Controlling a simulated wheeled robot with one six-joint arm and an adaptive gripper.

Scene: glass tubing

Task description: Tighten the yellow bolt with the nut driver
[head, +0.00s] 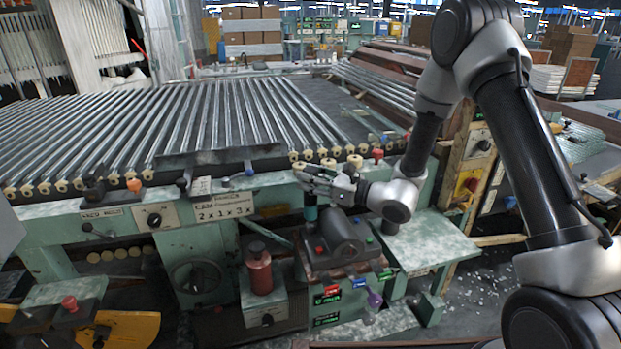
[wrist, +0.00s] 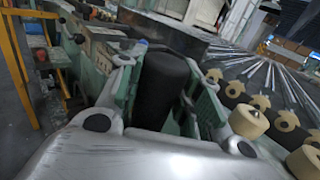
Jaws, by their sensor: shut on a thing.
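My gripper (head: 318,185) is shut on the nut driver and holds it upright above the dark machine block (head: 345,238). The nut driver's teal lower part (head: 310,209) shows below the fingers, its end near the block's back left corner. In the wrist view its thick black handle (wrist: 165,85) stands between the two fingers. I cannot pick out the yellow bolt; the driver may hide it. I cannot tell whether the driver's end touches anything. A red bolt head (head: 319,250) and a green one (head: 370,240) show on the block.
A red bottle-shaped part (head: 258,268) stands left of the block. Behind is the rack of glass tubes (head: 210,120) with cream rollers (head: 329,164) along its front edge, close to my gripper. A pale green shelf (head: 430,240) lies to the right, mostly bare.

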